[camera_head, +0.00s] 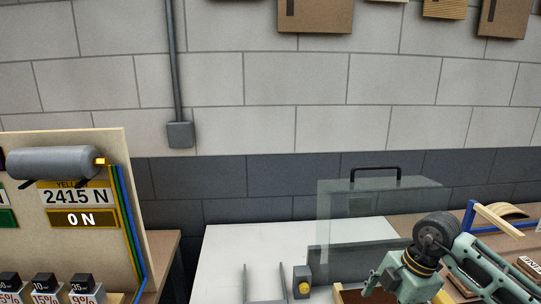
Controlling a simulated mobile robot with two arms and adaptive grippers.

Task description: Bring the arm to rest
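My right arm comes in from the lower right, pale green with dark joints. Its end, with the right gripper (385,284), is at the bottom edge, over a brown wooden piece (350,296) by the white table. The gripper is partly cut off by the frame, so I cannot tell whether its fingers are open or shut or hold anything. My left gripper is not in view.
A clear panel with a black handle (376,170) stands behind my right arm. A panel marked 2415 N (75,196) stands left. The table's back left is clear.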

